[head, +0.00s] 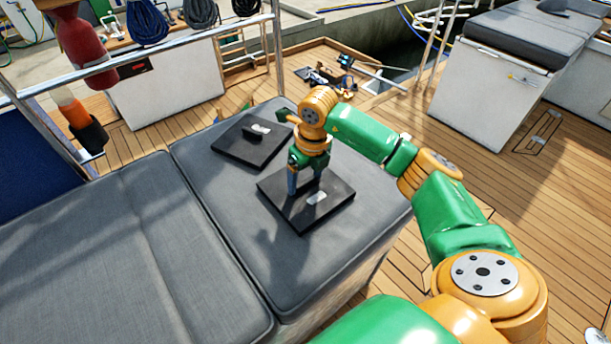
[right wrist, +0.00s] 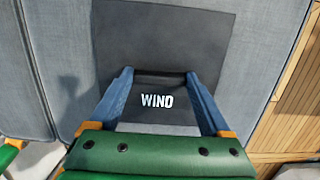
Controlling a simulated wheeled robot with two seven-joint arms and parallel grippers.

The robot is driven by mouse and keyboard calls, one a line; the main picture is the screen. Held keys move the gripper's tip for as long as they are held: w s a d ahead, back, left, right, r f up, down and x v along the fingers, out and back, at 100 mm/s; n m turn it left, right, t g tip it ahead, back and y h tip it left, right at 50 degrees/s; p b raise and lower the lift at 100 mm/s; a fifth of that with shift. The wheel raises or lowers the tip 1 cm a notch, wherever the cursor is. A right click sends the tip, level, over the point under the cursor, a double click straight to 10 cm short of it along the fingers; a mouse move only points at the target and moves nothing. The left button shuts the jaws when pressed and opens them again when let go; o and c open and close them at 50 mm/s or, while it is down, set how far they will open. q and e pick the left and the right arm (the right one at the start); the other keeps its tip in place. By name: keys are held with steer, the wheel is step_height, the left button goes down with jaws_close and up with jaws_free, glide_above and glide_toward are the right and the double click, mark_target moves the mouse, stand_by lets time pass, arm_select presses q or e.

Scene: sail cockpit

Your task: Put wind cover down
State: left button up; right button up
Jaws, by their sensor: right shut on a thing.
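The wind cover (head: 327,210) is a flat dark square plate with a raised handle, over the grey cushion (head: 215,185). In the right wrist view the wind cover (right wrist: 160,40) shows a white label reading WIND. My right gripper (head: 305,187) points down and is shut on the cover's handle; its blue fingers (right wrist: 158,80) stand at the two ends of the handle in the wrist view. The cover looks level and very close to the cushion; I cannot tell whether it touches. My left gripper is not in view.
A second dark plate (head: 235,150) with a handle and white label lies farther back on the same cushion. Another grey cushion (head: 110,255) is at left. A metal rail (head: 190,35) and a red cylinder (head: 85,40) stand at upper left. Wooden deck (head: 510,190) lies right.

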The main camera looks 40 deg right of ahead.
mark_target(310, 192)
steer(key=shift+f, duration=0.15)
steer(key=o, duration=1.2)
steer(key=shift+o, duration=0.2)
step_height(310, 192, up, 12)
steer(key=s+p, duration=0.1)
steer(key=shift+s, duration=0.4)
